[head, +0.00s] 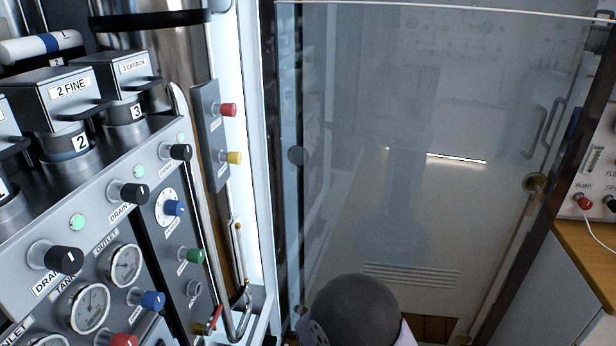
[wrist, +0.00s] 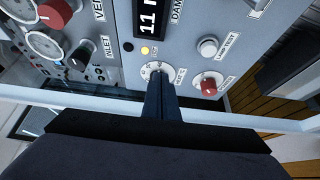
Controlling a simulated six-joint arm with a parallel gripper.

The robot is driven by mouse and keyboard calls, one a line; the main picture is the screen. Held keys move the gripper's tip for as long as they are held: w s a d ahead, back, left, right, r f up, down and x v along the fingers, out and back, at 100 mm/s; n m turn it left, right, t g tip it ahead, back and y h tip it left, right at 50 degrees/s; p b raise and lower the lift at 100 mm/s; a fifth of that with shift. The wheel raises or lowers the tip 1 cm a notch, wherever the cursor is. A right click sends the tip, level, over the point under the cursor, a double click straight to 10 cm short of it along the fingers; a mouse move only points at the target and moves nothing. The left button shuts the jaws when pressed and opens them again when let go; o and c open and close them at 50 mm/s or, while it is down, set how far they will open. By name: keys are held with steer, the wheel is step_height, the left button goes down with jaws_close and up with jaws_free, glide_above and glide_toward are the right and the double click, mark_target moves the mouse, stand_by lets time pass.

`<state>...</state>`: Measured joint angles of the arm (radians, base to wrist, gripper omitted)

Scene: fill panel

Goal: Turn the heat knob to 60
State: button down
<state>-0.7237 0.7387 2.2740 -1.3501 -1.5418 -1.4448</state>
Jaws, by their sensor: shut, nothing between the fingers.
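In the wrist view, a round white dial (wrist: 148,67) with dark marks sits on the grey panel, below a lit yellow lamp. It may be the heat knob, but its label is too small to read surely. My gripper (wrist: 158,80) is shut, with its dark fingers in front of the dial. The fingers hide the dial's middle, so its setting cannot be read. I cannot tell whether the tips touch it. In the head view, a blue knob (head: 174,208) on a white dial sits on the left panel, its label unreadable. My fingers do not show there.
In the wrist view, a red knob (wrist: 208,86) and a white button (wrist: 208,47) sit right of the dial. A black display (wrist: 149,18) is above. In the head view, several knobs and gauges crowd the left panel, beside a large glass door (head: 420,120).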

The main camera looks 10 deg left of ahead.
steer(key=d, duration=0.4)
steer(key=shift+d, duration=0.2)
stand_by(0.3)
